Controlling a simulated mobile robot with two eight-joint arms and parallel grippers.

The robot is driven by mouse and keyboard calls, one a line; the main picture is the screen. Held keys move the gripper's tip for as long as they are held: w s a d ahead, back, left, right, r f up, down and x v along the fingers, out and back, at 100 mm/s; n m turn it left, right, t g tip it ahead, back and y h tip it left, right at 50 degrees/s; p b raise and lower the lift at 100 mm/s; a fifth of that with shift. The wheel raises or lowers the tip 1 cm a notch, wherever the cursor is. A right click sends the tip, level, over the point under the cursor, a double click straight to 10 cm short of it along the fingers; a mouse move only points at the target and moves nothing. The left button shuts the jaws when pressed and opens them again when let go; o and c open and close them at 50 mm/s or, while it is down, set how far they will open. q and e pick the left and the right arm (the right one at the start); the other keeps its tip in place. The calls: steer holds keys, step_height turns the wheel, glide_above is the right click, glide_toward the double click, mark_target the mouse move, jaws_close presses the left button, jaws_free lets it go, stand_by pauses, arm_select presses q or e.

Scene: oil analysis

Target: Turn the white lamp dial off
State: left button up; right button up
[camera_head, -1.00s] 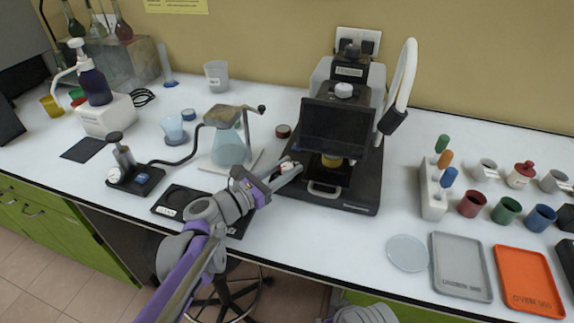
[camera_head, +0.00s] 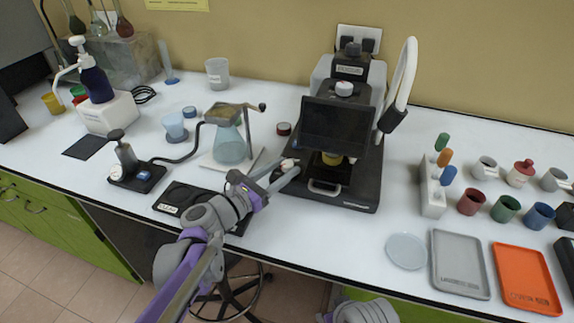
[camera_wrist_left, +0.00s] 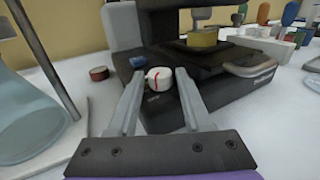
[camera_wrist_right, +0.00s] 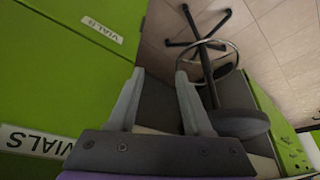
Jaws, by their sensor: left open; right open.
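The white dial (camera_wrist_left: 158,79) with a red line sits on the left side of the dark microscope-like instrument's base (camera_wrist_left: 200,100). It shows small in the head view (camera_head: 289,163). My left gripper (camera_wrist_left: 160,75) is open, and the dial appears between its two fingertips. I cannot tell whether the fingers touch it. In the head view my left gripper (camera_head: 284,173) reaches to the base's left edge. A blue part (camera_wrist_left: 138,62) is just behind the dial. My right gripper (camera_wrist_right: 160,75) is open and empty, low by the green cabinets.
A flask on a stand (camera_head: 229,146) is left of my left gripper, and a dark tray (camera_head: 184,200) lies under the arm. A small dark-red container (camera_head: 283,129) stands behind. A stool (camera_wrist_right: 240,122) shows below the counter in the right wrist view.

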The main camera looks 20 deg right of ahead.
arm_select(q)
steer(key=v, duration=0.9)
steer(key=shift+p, duration=0.4)
